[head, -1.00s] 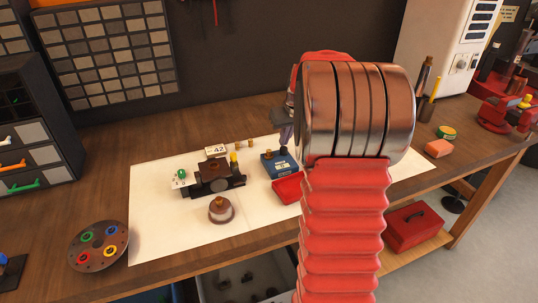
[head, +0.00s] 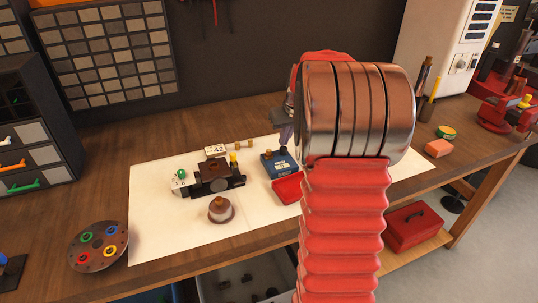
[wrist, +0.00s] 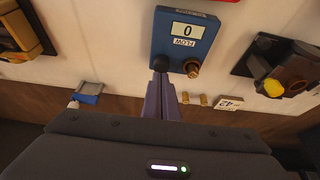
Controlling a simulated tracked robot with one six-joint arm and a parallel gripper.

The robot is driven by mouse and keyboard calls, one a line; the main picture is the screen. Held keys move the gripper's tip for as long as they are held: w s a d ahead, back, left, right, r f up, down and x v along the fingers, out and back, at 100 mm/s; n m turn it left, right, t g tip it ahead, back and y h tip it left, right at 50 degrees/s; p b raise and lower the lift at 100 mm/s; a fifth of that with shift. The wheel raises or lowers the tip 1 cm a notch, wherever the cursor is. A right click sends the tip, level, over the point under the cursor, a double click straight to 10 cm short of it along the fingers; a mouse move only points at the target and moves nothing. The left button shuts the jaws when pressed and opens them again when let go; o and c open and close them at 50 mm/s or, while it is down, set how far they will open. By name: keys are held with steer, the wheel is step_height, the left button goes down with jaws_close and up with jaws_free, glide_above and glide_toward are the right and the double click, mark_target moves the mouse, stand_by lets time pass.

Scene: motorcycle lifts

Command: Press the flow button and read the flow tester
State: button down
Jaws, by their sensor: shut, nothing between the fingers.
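The flow tester is a blue box (head: 279,164) on the white sheet, in the middle of the head view. In the wrist view its blue body (wrist: 208,53) shows upside down, with a white FLOW label (wrist: 183,43) and a display (wrist: 188,30) that reads 0. A brass fitting (wrist: 192,68) stands at its near edge. A dark round part (wrist: 163,62) beside the fitting looks like the button, but I cannot be sure. My gripper (wrist: 161,77) is shut and empty, its fingertips at that dark part. I cannot tell whether they touch or press it.
A red tray (head: 288,187) lies close in front of the tester. A dark block assembly (head: 216,178), a 42 card (head: 216,150) and a round brown-and-white part (head: 221,209) stand to the left. The sheet's front left is clear.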

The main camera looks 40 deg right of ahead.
steer(key=shift+f, duration=1.1)
stand_by(0.3)
steer(key=shift+r, duration=3.2)
steer(key=shift+m, duration=0.3)
